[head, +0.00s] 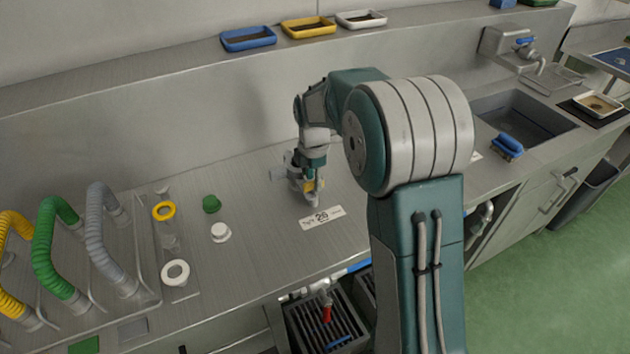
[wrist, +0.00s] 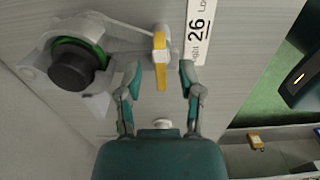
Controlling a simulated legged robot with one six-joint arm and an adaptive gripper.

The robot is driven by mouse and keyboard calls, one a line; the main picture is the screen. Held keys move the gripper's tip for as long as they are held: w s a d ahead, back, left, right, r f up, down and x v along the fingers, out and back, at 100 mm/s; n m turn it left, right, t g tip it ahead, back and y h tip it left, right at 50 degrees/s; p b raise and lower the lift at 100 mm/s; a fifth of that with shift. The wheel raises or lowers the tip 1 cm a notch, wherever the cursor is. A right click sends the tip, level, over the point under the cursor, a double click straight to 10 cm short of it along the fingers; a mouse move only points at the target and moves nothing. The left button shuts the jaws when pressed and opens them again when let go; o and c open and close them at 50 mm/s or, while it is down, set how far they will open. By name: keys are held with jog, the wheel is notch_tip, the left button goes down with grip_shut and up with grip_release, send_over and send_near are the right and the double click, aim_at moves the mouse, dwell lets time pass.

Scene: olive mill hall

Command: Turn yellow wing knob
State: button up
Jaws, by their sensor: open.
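The yellow wing knob (wrist: 160,62) shows in the wrist view as a narrow upright yellow bar on a grey fitting above the worktop. In the head view the knob (head: 309,186) is a small yellow patch, largely hidden by my gripper. My gripper (wrist: 158,70) is open, with one finger on each side of the knob. Gaps show between the fingers and the knob, and I cannot see contact. In the head view my gripper (head: 303,190) points down at the worktop beside the label marked 26.
A black round cap with a green ring (wrist: 75,68) sits left of the knob. The label (head: 321,217) lies in front. Green (head: 211,204) and white (head: 221,232) caps stand to the left on the worktop. A sink (head: 520,115) is at the right.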

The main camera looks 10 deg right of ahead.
jog(key=shift+a+f, duration=0.45)
jog(key=shift+f, duration=0.15)
jog(key=shift+d, duration=0.7)
grip_shut()
jog(key=shift+a, duration=0.2)
jog(key=shift+a, duration=0.1)
